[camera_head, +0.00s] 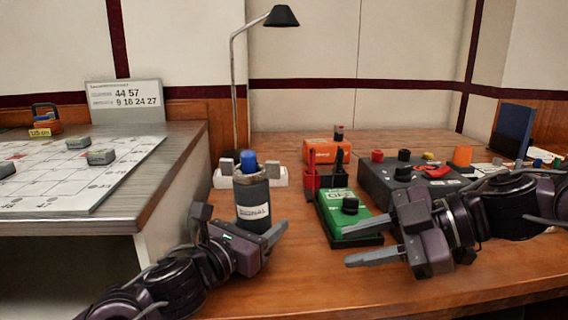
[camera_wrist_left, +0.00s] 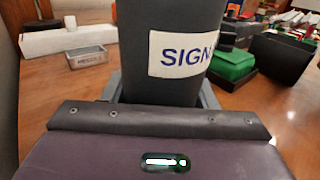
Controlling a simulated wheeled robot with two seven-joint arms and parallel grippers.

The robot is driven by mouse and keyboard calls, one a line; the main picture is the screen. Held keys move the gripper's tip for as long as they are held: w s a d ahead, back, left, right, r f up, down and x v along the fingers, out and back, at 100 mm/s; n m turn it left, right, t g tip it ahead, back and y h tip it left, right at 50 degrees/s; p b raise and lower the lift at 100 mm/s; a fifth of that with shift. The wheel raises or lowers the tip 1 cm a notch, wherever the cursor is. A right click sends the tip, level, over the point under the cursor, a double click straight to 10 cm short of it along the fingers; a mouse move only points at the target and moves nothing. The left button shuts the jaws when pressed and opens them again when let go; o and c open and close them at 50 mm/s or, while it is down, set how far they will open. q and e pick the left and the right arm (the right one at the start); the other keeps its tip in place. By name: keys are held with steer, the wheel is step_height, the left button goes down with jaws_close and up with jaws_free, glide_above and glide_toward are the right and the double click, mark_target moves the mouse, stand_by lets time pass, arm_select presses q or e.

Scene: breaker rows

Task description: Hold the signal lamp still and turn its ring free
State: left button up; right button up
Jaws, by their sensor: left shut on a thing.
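The signal lamp (camera_head: 253,207) is a dark upright cylinder with a white "SIGNAL" label and a blue top (camera_head: 249,160), standing near the middle of the wooden table. My left gripper (camera_head: 240,222) is shut on the lamp's lower body, below the label. The lamp (camera_wrist_left: 170,75) fills the middle of the left wrist view, its top cut off. My right gripper (camera_head: 374,242) is open and empty, to the right of the lamp and apart from it, fingers pointing left.
A green box with a black knob (camera_head: 345,212) lies between the lamp and my right gripper. Behind are a red holder (camera_head: 325,181), an orange box (camera_head: 322,151) and a dark control box (camera_head: 390,181). A desk lamp (camera_head: 281,16) stands behind. The front table edge is clear.

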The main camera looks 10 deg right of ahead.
steer(key=w+r+m, duration=0.2)
steer(key=w+r, duration=0.1)
steer(key=r, duration=0.4)
steer(key=w+r+m, duration=0.2)
steer(key=w+r, duration=0.1)
steer(key=r, duration=0.3)
steer(key=x, duration=1.1)
steer(key=shift+a+r+y, duration=0.2)
steer(key=shift+a+y, duration=0.1)
steer(key=shift+a, duration=0.2)
